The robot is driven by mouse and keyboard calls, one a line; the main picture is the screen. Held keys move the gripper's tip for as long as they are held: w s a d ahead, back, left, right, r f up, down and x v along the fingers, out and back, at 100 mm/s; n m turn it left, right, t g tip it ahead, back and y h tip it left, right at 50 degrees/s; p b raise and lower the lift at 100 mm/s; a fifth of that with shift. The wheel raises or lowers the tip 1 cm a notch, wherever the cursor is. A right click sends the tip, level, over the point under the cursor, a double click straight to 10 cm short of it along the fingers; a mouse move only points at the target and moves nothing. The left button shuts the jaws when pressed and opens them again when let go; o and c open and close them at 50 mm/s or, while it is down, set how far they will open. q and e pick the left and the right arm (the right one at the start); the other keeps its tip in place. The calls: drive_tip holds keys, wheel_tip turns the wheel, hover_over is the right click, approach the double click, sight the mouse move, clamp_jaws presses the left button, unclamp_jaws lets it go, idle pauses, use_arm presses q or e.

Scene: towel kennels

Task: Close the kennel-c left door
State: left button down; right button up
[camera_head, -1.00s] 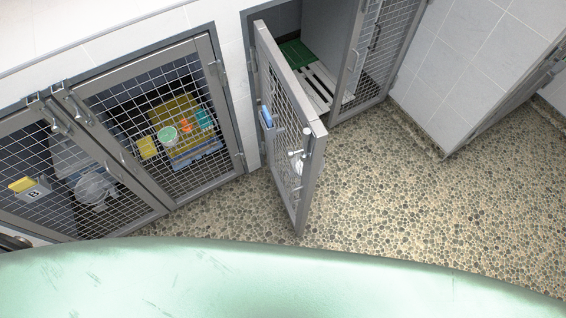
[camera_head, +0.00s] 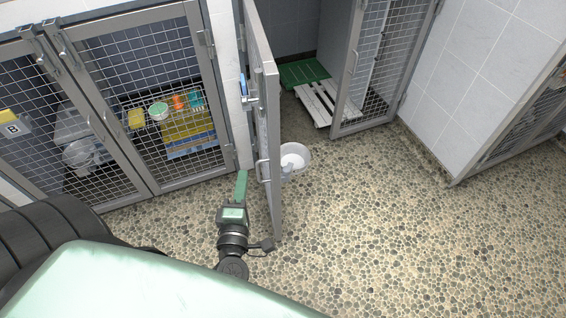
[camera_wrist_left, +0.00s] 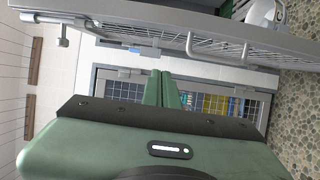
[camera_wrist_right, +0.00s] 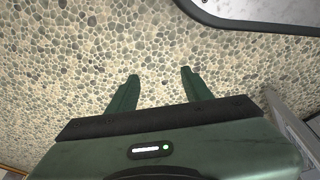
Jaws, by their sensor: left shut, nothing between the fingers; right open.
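The kennel-c left door (camera_head: 262,110) is a grey mesh door standing wide open, seen nearly edge-on in the head view. My right gripper (camera_wrist_right: 160,80) is open and empty above the pebbled floor, outside the head view.
The right kennel-c door (camera_head: 375,65) also stands open. A white bowl (camera_head: 296,157) is just right of the left door, and a white slatted board (camera_head: 325,103) lies inside. Closed kennel doors (camera_head: 160,105) stand at left. Pebbled floor (camera_head: 400,230) is clear at right.

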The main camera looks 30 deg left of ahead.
use_arm(q)
drive_tip(key=w+a, duration=0.1)
drive_tip(key=w, duration=1)
drive_tip(key=shift+w+a, duration=0.3)
drive_tip(key=shift+w, duration=0.05)
drive_tip(key=shift+w+d+r, duration=0.1)
